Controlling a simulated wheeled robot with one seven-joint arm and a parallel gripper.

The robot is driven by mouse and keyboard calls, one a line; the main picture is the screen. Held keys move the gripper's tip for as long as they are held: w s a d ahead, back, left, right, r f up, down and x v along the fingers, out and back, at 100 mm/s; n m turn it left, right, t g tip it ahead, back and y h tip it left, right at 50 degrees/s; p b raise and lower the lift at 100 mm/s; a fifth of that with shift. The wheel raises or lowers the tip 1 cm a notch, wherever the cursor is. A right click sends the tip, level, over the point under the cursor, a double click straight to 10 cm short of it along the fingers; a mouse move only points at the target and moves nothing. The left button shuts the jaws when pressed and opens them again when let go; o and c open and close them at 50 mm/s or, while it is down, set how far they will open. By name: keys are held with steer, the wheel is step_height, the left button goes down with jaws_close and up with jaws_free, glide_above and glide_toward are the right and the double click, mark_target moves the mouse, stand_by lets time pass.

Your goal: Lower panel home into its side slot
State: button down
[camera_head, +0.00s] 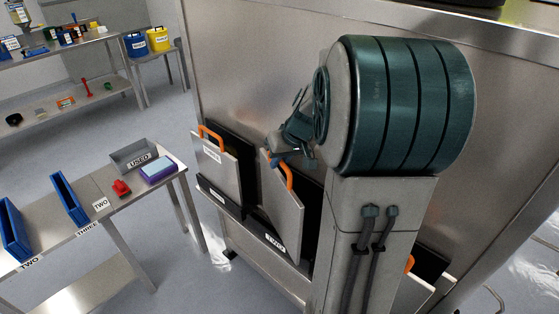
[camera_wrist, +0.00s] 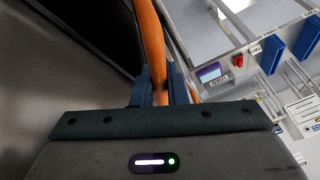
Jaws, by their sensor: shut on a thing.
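My gripper (camera_head: 283,160) is shut on the orange handle (camera_head: 288,177) of a grey panel (camera_head: 283,212) in the head view. The panel leans at a tilt in front of a dark opening on the side of the steel vessel. Its lower edge is at the labelled black side slot (camera_head: 268,236); how deep it sits there I cannot tell. In the wrist view, my gripper's fingers (camera_wrist: 158,92) close around the orange handle (camera_wrist: 150,35). My arm covers part of the area right of the panel.
Another grey panel (camera_head: 218,172) with an orange handle stands in the slot to the left. A third panel (camera_head: 415,293) shows partly at lower right, behind my arm. A steel table (camera_head: 135,205) with blue bins, a red item and a grey tray stands left. Floor lies between.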

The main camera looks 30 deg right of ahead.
steer(key=c, duration=1.5)
jaws_free()
steer(key=shift+o, duration=0.2)
steer(key=shift+r, duration=0.15)
steer(key=shift+r+p, duration=0.6)
steer(key=shift+p, duration=0.2)
steer(key=b+v, duration=0.2)
steer(key=v, duration=0.9)
steer(key=s+a+f+h, duration=0.1)
steer(key=s+a+f, duration=0.2)
steer(key=s+a, duration=0.4)
steer(key=s+a+f+n+h, duration=0.1)
steer(key=s+a+f, duration=0.3)
steer(key=s+a, duration=0.3)
steer(key=shift+s+a+f+g, duration=0.25)
steer(key=shift+s+a+g, duration=0.15)
steer(key=shift+a, duration=0.55)
steer(key=shift+o, duration=0.5)
